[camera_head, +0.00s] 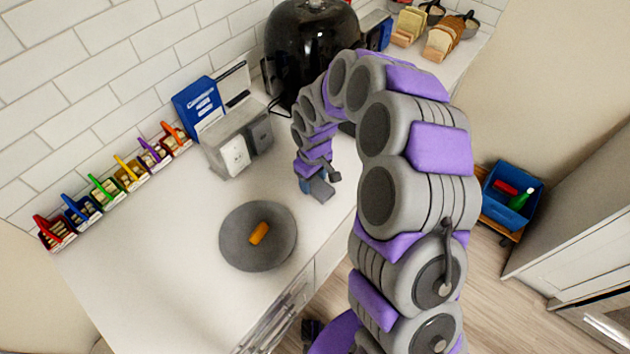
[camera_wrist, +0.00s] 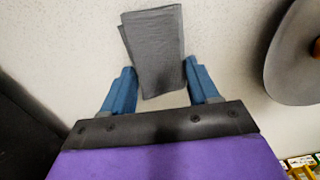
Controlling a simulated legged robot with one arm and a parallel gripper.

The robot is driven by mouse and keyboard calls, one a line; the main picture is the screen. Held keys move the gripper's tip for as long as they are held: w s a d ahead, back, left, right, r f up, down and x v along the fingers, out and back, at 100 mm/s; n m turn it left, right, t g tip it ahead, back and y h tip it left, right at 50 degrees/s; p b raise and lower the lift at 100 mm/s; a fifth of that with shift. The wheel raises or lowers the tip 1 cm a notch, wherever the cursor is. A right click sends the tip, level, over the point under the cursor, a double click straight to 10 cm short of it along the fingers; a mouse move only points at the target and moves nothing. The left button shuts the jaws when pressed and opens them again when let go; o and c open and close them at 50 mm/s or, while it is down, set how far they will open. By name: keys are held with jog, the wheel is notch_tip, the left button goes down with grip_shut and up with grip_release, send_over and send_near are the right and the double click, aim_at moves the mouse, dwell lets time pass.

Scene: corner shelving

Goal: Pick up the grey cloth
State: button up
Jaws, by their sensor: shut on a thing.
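The grey cloth (camera_wrist: 155,48) is a folded, dark grey rectangle in the wrist view. It lies between the blue fingers of my gripper (camera_wrist: 160,80), which is shut on it. The cloth sticks out past the fingertips over a pale surface. I cannot tell whether it still touches that surface. In the head view my gripper (camera_head: 317,187) is low over the white counter, right of the grey plate. The cloth is small and hard to make out there.
A grey plate (camera_head: 236,251) with an orange item (camera_head: 259,233) lies on the counter (camera_head: 160,270). A toaster (camera_head: 237,142) and black appliance (camera_head: 305,40) stand behind. Several small coloured containers line the wall. A blue bin (camera_head: 508,197) stands at the right.

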jog(key=shift+r, duration=0.5)
notch_tip(320, 180, up, 3)
jog(key=shift+f+p, duration=0.1)
jog(key=shift+p, duration=0.4)
jog(key=s+d, duration=0.2)
jog(key=s, duration=0.5)
jog(key=s+d+r+p, duration=0.1)
jog(key=s+d, duration=0.1)
jog(key=s, duration=0.6)
jog(key=shift+s+d+p, duration=0.15)
jog(key=shift+d+p, duration=0.15)
jog(key=shift+d, duration=0.05)
